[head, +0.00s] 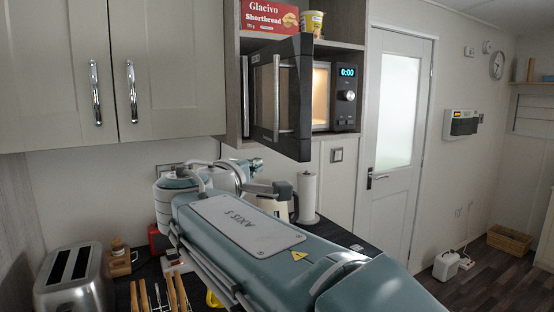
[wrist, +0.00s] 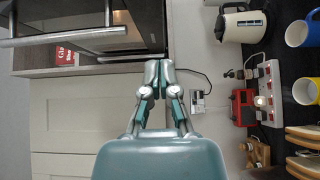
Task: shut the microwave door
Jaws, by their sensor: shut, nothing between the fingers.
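The microwave (head: 345,97) sits in a shelf bay of the upper cabinets, with its clock showing 0:00 and its inside lit. Its dark door (head: 297,95), with a silver upright handle (head: 276,95), stands swung wide open toward me, covering much of the opening. In the wrist view the door (wrist: 85,18) and its handle (wrist: 50,39) show sideways at the upper left. My gripper (wrist: 158,66) is shut and empty, its tips near the lower edge of the microwave bay. In the head view my gripper is partly hidden by my arm, below the door.
A red shortbread box (head: 269,19) and a yellow tub (head: 311,22) stand above the microwave. Closed cabinet doors (head: 60,70) are at the left. Below are a toaster (head: 75,280), a kettle (head: 281,200), a paper roll (head: 307,195) and mugs (wrist: 302,33).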

